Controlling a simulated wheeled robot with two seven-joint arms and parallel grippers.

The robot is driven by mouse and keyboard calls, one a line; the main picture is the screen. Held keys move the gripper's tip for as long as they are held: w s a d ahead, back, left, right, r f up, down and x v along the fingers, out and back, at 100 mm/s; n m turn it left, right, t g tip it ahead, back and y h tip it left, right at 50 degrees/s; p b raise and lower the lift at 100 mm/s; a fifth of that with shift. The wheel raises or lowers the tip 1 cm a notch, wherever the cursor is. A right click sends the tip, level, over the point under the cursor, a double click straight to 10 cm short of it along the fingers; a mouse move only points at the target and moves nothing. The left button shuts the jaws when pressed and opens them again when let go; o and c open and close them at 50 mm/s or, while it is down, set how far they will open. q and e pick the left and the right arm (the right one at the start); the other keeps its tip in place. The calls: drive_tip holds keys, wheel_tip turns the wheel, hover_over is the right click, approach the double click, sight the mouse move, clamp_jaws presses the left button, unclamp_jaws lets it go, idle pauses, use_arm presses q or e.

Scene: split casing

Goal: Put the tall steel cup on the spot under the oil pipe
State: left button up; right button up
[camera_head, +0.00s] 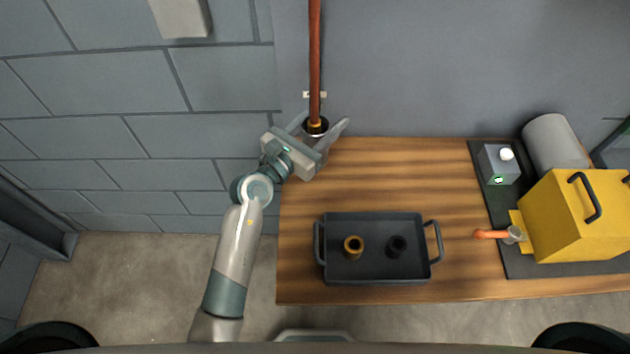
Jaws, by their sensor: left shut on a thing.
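The oil pipe (315,60) is a red-brown vertical pipe at the back of the table, ending in a brass-coloured tip. My left gripper (321,127) is at the table's back left corner, with its fingers on either side of the steel cup (317,132). It is shut on the cup. Only the cup's round rim and dark opening show, right at the pipe's lower end. The cup's lower part and the spot under the pipe are hidden, so I cannot tell whether the cup touches the table. My right gripper is not in view.
A dark tray (375,277) on the wooden table (450,290) holds a brass ring (353,246) and a black ring (397,246). At right, a dark mat (525,268) bears a yellow casing (575,220), a grey button box (498,165) and a grey cylinder (553,143). An orange handle (489,234) sticks out leftward.

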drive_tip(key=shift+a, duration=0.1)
use_arm(q)
drive_tip(key=shift+f, duration=0.3)
wheel_tip(320, 180, down, 6)
drive_tip(key=shift+r+b, duration=0.2)
drive_tip(key=shift+b, duration=0.3)
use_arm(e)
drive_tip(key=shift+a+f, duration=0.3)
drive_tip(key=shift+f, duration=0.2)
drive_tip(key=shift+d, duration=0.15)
use_arm(q)
wheel_tip(320, 180, down, 4)
drive_tip(key=shift+r+b, duration=0.15)
drive_tip(key=shift+b, duration=0.55)
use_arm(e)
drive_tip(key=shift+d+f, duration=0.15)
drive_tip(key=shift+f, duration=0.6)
